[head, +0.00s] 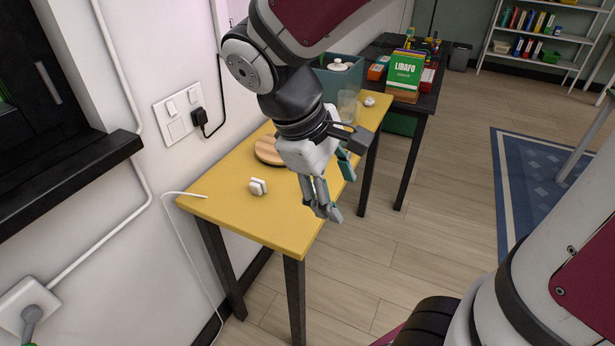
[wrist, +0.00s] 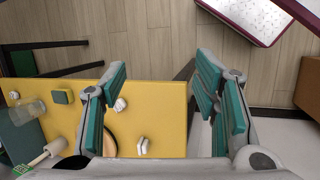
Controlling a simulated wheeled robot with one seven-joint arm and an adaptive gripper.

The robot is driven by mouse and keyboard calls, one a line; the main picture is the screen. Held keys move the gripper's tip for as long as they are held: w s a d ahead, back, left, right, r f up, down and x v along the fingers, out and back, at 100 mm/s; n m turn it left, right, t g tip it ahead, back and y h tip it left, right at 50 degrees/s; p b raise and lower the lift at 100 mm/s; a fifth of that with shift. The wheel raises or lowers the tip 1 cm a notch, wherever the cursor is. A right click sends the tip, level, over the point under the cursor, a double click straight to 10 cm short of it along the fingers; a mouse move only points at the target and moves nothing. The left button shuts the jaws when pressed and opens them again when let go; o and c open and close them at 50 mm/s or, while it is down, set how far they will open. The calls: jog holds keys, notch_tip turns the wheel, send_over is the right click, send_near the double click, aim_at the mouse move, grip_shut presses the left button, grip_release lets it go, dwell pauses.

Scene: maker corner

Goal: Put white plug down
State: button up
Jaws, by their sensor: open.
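My gripper (head: 334,192) is open and empty, above the front edge of the yellow table (head: 232,205). I cannot tell which is the white plug.
A round wooden board (head: 267,151) lies near the wall. Behind are a clear glass (head: 348,105), a white round item (head: 369,101) and a teal box (head: 343,78). A white cable (head: 184,193) hangs over the table's left end. That end is mostly clear.

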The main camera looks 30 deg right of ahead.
jog(key=s+a+r+m+t+y, duration=0.3)
jog(key=s+m, duration=0.3)
jog(key=s, duration=0.4)
jog(key=shift+s+a+r+y, duration=0.4)
jog(key=shift+a+y, duration=0.1)
jog(key=shift+y, duration=0.3)
notch_tip(320, 180, up, 7)
jog(key=t+p, duration=0.1)
jog(key=p, duration=0.4)
jog(key=shift+t+p, duration=0.3)
jog(key=shift+t, duration=0.1)
jog(key=shift+f, duration=0.1)
